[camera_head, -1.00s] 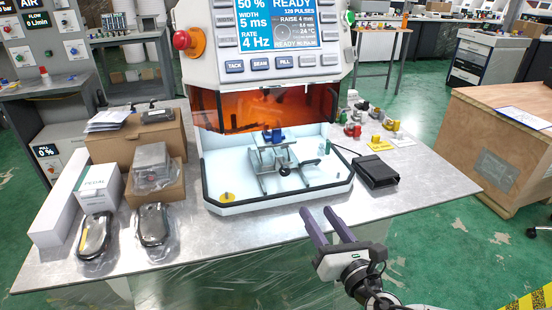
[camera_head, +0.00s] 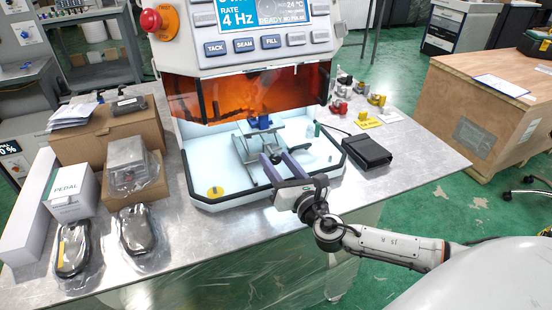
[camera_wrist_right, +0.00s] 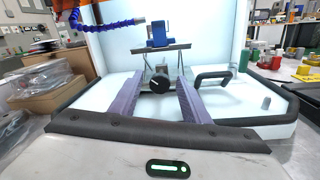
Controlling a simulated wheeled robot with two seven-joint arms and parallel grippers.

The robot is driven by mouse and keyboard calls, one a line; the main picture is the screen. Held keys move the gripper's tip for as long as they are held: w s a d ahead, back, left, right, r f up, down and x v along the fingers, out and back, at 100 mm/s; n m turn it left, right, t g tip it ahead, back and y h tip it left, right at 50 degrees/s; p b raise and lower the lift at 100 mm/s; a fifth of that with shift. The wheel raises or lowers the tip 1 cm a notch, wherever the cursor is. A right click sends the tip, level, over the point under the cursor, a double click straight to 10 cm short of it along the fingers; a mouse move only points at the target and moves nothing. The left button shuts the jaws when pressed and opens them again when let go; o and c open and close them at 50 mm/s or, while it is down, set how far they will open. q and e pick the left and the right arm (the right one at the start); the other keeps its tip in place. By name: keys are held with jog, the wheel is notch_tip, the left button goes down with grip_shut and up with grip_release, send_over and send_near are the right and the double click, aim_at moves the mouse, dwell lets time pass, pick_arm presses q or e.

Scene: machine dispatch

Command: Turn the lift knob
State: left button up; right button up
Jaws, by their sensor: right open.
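The lift knob (camera_wrist_right: 160,83) is round and black with a pale mark, on the front of a small metal lift (camera_head: 247,150) inside the machine's white chamber. In the right wrist view it shows between my two purple fingers. A blue part (camera_head: 260,122) sits on the lift's top plate (camera_wrist_right: 160,47). My right gripper (camera_head: 274,157) is open, its fingers reaching over the chamber's front edge toward the knob. No contact with the knob is visible, and how deep it lies between the fingertips is unclear. In the head view the fingers largely cover the knob. My left gripper is not in view.
The chamber's black front rim (camera_head: 228,201) lies under the right gripper. A raised orange shield (camera_head: 245,97) hangs above. A yellow knob (camera_head: 215,192) and a green piece (camera_head: 317,129) are in the chamber. A black box (camera_head: 364,152) stands at right, boxes and bagged pedals at left.

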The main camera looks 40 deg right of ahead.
jog(key=shift+w, duration=0.45)
jog(key=c, duration=1)
jog(key=shift+f+m+b, duration=0.1)
jog(key=shift+m+b, duration=0.5)
jog(key=shift+m, duration=0.1)
jog(key=shift+c, duration=0.2)
jog(key=m+b, duration=0.2)
jog(key=m, duration=0.1)
jog(key=shift+m+b, duration=0.7)
jog(key=shift+m, duration=0.2)
jog(key=shift+m+b, duration=0.4)
jog(key=shift+m, duration=0.4)
jog(key=shift+d+m, duration=0.1)
jog(key=shift+m, duration=0.4)
jog(key=shift+m+b, duration=0.4)
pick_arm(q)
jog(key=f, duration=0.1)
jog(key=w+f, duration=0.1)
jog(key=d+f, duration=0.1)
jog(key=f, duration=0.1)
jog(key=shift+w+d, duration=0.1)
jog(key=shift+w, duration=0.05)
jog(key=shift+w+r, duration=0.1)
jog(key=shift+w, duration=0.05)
pick_arm(e)
jog(key=shift+r, duration=0.2)
